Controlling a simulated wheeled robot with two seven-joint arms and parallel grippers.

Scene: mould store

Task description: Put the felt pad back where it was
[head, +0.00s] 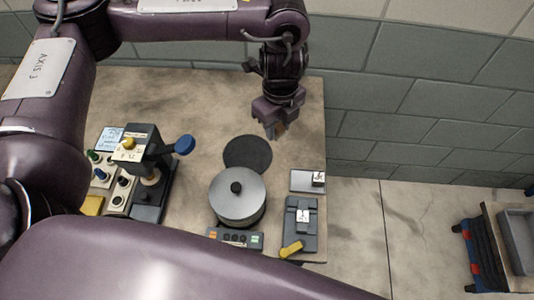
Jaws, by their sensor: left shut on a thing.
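My left gripper (277,126) points down over the far right part of the table, just beyond a dark round mat. It is shut on a small brown piece (280,129), mostly hidden by the fingers. It could be the felt pad, but too little shows to be sure. I cannot tell whether the held piece touches the table. My right gripper is not in view.
The table (213,110) is clear at the back. A small scale-like plate (304,181) and a grey device with a yellow lever (292,249) stand at right. A block wall is behind; a cart (487,240) stands far right.

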